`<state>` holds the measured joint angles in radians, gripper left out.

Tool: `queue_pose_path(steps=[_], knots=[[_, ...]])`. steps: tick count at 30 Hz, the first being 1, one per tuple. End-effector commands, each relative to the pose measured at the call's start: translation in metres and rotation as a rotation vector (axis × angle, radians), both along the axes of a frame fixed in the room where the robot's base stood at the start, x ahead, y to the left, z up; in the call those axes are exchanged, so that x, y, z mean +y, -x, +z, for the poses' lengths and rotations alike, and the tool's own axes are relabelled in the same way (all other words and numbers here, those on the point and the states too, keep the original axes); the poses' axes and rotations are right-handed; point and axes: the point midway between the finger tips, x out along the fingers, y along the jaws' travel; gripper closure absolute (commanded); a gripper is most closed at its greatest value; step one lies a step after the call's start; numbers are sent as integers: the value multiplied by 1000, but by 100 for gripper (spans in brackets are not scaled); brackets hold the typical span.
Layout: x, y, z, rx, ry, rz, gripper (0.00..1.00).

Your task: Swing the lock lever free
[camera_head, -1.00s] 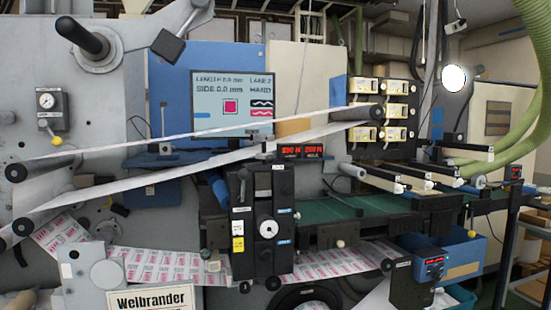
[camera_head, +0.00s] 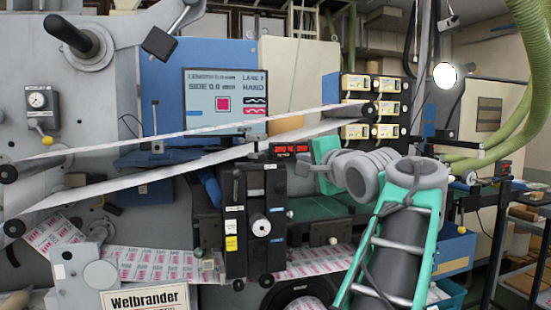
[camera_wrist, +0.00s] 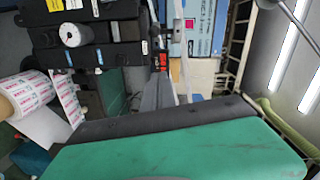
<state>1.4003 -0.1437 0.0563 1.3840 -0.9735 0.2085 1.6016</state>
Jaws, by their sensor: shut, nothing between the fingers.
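A black control block (camera_head: 254,222) stands in the middle of the head view, with a white round knob (camera_head: 261,226), a yellow label and small blue tags. A dark upright bar (camera_head: 256,184) sits above the knob. I cannot tell for certain which part is the lock lever. The block also shows at top left in the wrist view (camera_wrist: 105,52), with its white knob (camera_wrist: 75,35). My gripper (camera_head: 303,168) is just right of the block's upper part, pointing left, shut and empty. In the wrist view its dark fingers (camera_wrist: 156,84) reach up from my teal housing. Contact with the block cannot be told.
The printed label web (camera_head: 150,263) runs low behind the block. White web strips (camera_head: 130,180) slant across the left. A red digital display (camera_head: 290,149) sits just above my gripper. A screen (camera_head: 224,97) stands behind, and a green conveyor bed (camera_head: 315,208) lies right of the block.

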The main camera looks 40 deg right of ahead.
Motion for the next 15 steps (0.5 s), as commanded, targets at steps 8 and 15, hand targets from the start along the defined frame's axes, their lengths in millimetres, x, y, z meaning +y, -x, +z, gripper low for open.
queue_pose_path(steps=[8, 15], knots=[[-1, 3, 3, -9, -6, -2, 100], [-9, -16, 3, -8, -7, 1, 100]])
